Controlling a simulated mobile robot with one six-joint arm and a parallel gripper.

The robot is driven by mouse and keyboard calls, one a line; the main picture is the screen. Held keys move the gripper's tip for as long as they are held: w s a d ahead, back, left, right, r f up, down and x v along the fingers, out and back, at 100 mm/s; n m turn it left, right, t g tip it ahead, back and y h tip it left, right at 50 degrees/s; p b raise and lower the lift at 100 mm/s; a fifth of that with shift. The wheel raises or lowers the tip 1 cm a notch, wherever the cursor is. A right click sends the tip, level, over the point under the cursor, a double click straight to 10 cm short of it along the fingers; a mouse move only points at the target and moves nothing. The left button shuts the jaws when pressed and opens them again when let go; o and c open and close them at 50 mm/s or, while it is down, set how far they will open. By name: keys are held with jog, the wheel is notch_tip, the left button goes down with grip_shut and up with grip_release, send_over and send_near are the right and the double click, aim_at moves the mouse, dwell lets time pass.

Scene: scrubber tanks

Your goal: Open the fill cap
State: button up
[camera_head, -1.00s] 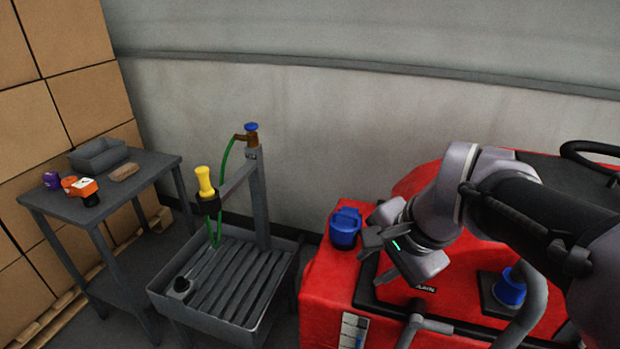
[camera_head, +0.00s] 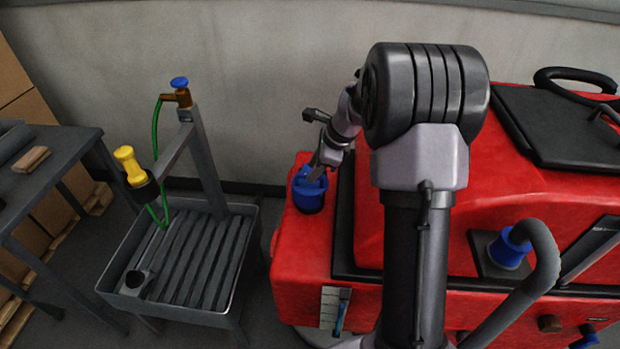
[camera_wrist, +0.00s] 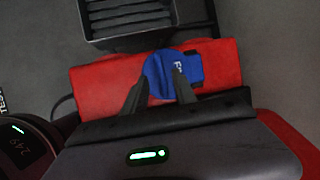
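The blue fill cap (camera_head: 309,193) sits on the red tank's front left corner (camera_head: 299,244), with a lug on one side; it also shows in the wrist view (camera_wrist: 158,74). My gripper (camera_head: 318,171) is right above the cap, pointing down at it. In the wrist view, my gripper's fingers (camera_wrist: 161,76) are spread apart. One fingertip is at the cap's left edge and the other overlaps its top near the lettering. Whether they touch it cannot be told. The cap looks seated; part of it is hidden by the fingers.
A grey slatted sink (camera_head: 196,262) with a green hose and yellow nozzle (camera_head: 129,163) stands to the left. A table (camera_head: 60,150) is at the far left. A second blue fitting with a grey hose (camera_head: 508,249) is on the right. The wall is behind.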

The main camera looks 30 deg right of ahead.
jog(key=shift+x, duration=1.2)
jog(key=shift+r, duration=0.1)
grip_shut()
dwell(0.4)
